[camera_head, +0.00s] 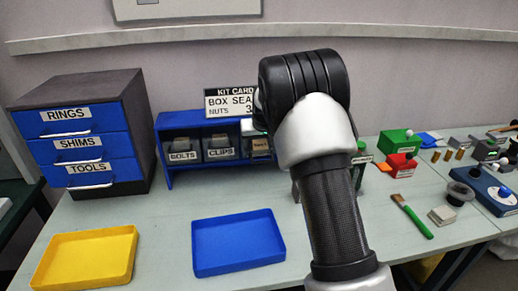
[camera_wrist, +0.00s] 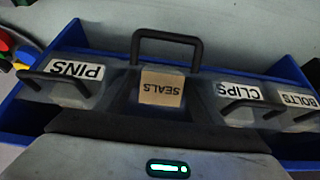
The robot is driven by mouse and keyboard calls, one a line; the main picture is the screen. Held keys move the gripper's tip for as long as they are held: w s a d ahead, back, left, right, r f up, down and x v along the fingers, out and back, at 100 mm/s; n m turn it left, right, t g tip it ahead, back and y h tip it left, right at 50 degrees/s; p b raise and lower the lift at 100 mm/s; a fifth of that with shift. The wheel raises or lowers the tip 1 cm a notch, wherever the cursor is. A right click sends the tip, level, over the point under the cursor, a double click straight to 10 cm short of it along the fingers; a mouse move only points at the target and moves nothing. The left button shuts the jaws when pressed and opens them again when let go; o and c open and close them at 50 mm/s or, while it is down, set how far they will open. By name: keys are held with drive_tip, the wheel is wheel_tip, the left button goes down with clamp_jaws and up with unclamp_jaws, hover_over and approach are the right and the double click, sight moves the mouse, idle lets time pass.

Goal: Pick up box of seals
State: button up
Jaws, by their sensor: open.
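The box of seals (camera_wrist: 161,88) shows a tan face with upside-down SEALS lettering in the middle of the wrist view. It sits between the PINS and CLIPS bins in the blue rack (camera_wrist: 15,112). A black loop handle (camera_wrist: 167,35) rises above it in the picture. My gripper (camera_wrist: 161,105) is open close in front of the box; its dark body spans the lower middle, and its fingertips are hard to make out. I cannot tell whether it touches the box. In the head view my arm hides most of the gripper and the rack's right end.
The PINS bin (camera_wrist: 68,80) and CLIPS bin (camera_wrist: 238,100) stand close on either side. A drawer cabinet (camera_head: 85,135) is left of the rack. A yellow tray (camera_head: 85,257) and a blue tray (camera_head: 238,243) lie in front. Pump parts and a green-handled brush (camera_head: 412,216) lie right.

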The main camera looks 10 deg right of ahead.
drive_tip(key=c, duration=1.2)
drive_tip(key=shift+r, duration=0.1)
